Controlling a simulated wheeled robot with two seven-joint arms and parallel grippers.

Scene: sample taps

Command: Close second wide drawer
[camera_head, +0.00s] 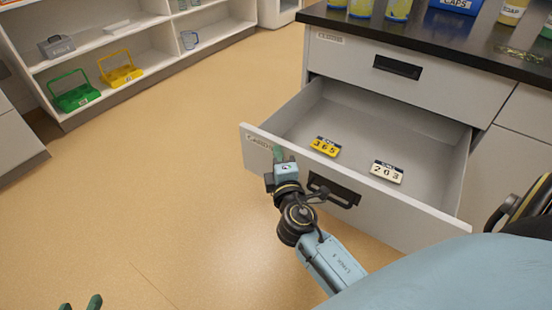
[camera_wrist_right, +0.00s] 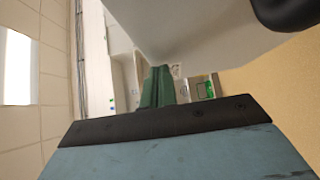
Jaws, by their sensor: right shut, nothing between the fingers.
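The second wide drawer (camera_head: 425,212) is pulled far out below a shut top drawer (camera_head: 430,88). Its grey front has a black handle (camera_head: 334,190) and a label at the left end. My right gripper (camera_head: 278,153) is at the outside of the front, left of the handle, near the label. Its green fingers are shut and empty; I cannot tell whether they touch the front. They also show together in the right wrist view (camera_wrist_right: 158,87), beside the drawer's pale surface. My left gripper (camera_head: 80,303) shows only two separated green fingertips at the bottom left.
Inside the drawer lie a yellow number tag (camera_head: 325,146) and a white one (camera_head: 387,172). The black countertop (camera_head: 440,45) above holds several containers. A shelf unit (camera_head: 100,40) with green and yellow carriers stands at the left. The floor (camera_head: 150,170) between is clear.

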